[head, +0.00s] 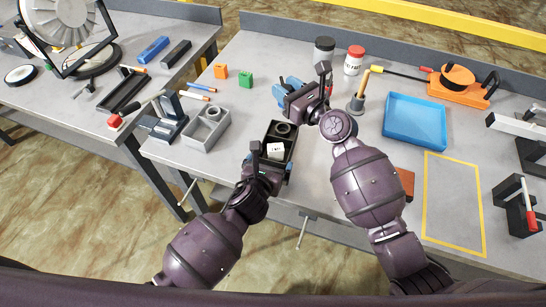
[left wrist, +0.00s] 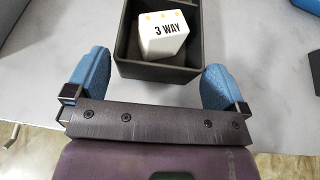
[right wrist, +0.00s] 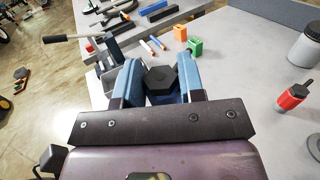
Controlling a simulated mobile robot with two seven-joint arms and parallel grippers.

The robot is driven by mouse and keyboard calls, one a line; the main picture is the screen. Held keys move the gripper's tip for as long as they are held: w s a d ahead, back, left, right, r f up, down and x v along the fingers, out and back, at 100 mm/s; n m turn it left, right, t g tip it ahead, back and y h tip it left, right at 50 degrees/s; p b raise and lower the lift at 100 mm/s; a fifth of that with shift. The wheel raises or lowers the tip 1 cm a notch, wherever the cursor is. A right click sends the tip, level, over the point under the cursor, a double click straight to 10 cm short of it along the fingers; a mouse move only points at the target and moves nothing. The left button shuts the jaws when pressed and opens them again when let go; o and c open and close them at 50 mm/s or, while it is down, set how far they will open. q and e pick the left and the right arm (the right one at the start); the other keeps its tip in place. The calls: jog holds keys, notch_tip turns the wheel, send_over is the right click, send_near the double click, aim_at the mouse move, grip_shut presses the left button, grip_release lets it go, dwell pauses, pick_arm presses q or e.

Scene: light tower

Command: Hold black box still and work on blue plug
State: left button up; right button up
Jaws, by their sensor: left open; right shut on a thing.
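The black box (head: 294,146) lies near the front of the bench, open at the top, with compartments. In the left wrist view, its near wall (left wrist: 157,73) shows in front of a white block (left wrist: 166,35) marked "3 WAY". My left gripper (head: 271,163) is open, with its blue fingertips on both sides of the box's near end; whether they touch it I cannot tell. My right gripper (right wrist: 163,82) is shut on the blue plug, whose black hexagonal top (right wrist: 161,79) shows between the fingers, beyond the box. Most of the plug's blue part is hidden.
A grey box (head: 204,132) stands left of the black box. Orange (head: 220,71) and green (head: 245,79) blocks lie behind it. A blue tray (head: 415,122) and a tool holder (head: 356,106) are to the right. A yellow-outlined area (head: 453,205) is clear.

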pick_arm(q)
jog(key=shift+x, duration=1.9)
jog(key=c, duration=0.6)
jog(key=shift+c, duration=0.2)
